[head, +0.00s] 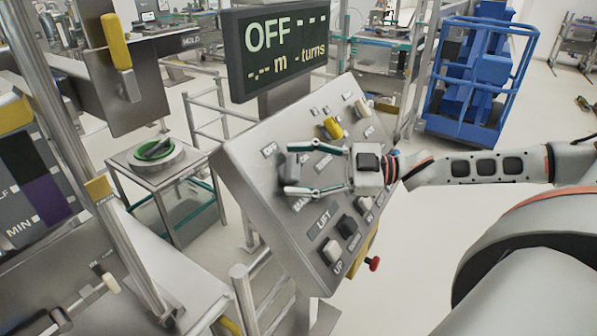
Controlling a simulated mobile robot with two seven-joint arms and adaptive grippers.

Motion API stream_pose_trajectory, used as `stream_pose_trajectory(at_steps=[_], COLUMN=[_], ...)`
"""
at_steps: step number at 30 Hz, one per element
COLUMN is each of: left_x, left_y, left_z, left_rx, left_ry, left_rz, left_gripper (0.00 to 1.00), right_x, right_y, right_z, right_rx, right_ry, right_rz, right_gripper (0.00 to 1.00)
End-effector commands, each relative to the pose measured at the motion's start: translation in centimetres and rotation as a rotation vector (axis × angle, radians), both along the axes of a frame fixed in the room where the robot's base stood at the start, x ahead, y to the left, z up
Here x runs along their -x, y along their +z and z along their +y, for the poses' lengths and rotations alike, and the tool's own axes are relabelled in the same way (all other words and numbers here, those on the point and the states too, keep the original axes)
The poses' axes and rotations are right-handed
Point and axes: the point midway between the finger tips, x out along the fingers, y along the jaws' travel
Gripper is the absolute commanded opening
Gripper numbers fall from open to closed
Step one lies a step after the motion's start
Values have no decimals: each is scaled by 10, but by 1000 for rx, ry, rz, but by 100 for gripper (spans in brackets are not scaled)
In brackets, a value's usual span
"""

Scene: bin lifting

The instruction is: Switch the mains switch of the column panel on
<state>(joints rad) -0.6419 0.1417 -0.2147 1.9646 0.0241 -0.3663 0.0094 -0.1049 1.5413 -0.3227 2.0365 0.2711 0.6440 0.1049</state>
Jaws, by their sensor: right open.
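The column panel (245,190) is a tilted grey metal box in the middle of the head view, with labelled switches and buttons. A dark switch (291,166) sits near its left edge, below an OFF label (269,150); I take it to be the mains switch. My right gripper (287,171) reaches in from the right, with its fingers open on either side of this switch. I cannot tell whether they touch it. The gripper hides part of the panel's middle. The dark display (286,50) above reads OFF, with dashes. My left gripper is not in view.
The panel also has a yellow knob (333,128), a black button (348,227) and a white UP button (333,250). A red knob (374,264) sticks out below it. A small table (190,160) stands left, a blue cage (430,125) back right.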

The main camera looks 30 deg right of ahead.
Motion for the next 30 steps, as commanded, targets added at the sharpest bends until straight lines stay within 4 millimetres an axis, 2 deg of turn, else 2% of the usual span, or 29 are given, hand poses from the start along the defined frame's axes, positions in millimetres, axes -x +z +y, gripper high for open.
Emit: stream_pose_trajectory(at_steps=[5,6,10,19,27,30], left_x=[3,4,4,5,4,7], left_y=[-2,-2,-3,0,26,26], left_z=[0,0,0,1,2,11], left_rx=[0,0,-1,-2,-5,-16], left_ry=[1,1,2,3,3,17], left_rz=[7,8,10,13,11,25], left_gripper=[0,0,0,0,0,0], right_x=[0,0,0,0,2,2], right_y=[0,0,0,1,2,0], right_z=[0,0,0,0,0,1], right_rx=[1,1,1,-9,-80,-126], right_ry=[0,0,0,-8,-72,-113], right_rz=[-1,-1,-1,4,38,58], right_gripper=[60,55,21,21,21,21])
